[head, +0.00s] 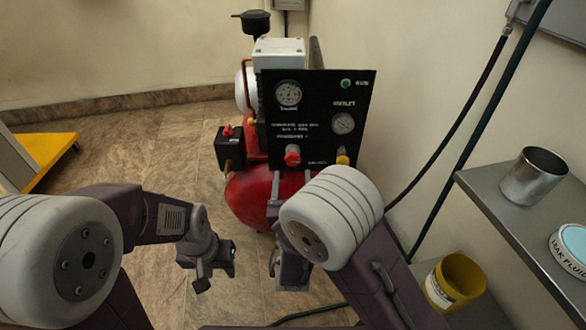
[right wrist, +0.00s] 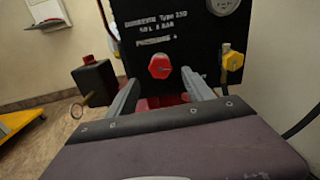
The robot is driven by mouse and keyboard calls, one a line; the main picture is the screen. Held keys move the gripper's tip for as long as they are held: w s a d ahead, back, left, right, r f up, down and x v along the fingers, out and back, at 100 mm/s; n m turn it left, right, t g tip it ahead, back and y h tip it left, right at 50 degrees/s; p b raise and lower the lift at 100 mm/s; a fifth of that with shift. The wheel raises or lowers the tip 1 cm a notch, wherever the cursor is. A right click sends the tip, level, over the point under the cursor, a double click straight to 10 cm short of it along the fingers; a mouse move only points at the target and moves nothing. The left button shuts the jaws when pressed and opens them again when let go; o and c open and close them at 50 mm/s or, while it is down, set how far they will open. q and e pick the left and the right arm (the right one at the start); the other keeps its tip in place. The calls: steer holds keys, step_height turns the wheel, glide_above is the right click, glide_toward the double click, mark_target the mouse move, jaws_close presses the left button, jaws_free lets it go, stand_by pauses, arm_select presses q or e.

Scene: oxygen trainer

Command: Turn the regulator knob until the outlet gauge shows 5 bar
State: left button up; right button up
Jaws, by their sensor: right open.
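A black panel (head: 318,105) carries the outlet gauge (head: 343,123) at its right; the needle reading is too small to tell. A red knob (head: 292,155) sits low on the panel, with a yellow knob (head: 342,160) to its right. In the right wrist view the red knob (right wrist: 161,66) shows just beyond and between the fingers of my right gripper (right wrist: 158,88), which is open and empty. The yellow knob (right wrist: 232,61) lies right of the fingers. My left gripper (head: 214,272) hangs over the floor at left, away from the panel; its jaw opening is unclear.
A red compressor tank (head: 248,195) stands below the panel, with a black box (head: 230,148) at its left. A metal shelf at right holds a metal cup (head: 534,176) and a leak fluid tub (head: 572,248). A yellow container (head: 458,280) is below. Hoses run along the wall.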

mark_target(293, 161)
steer(key=w+b, duration=0.2)
steer(key=w, duration=0.4)
steer(key=shift+f, duration=0.15)
steer(key=shift+w, duration=0.3)
jaws_close()
steer(key=shift+m+b, duration=0.75)
steer(key=shift+m, duration=0.05)
steer(key=m+b, duration=0.4)
steer(key=shift+f, duration=0.15)
steer(key=shift+m+b, duration=1.6)
steer(key=shift+b, duration=0.35)
steer(key=shift+r, duration=0.2)
jaws_free()
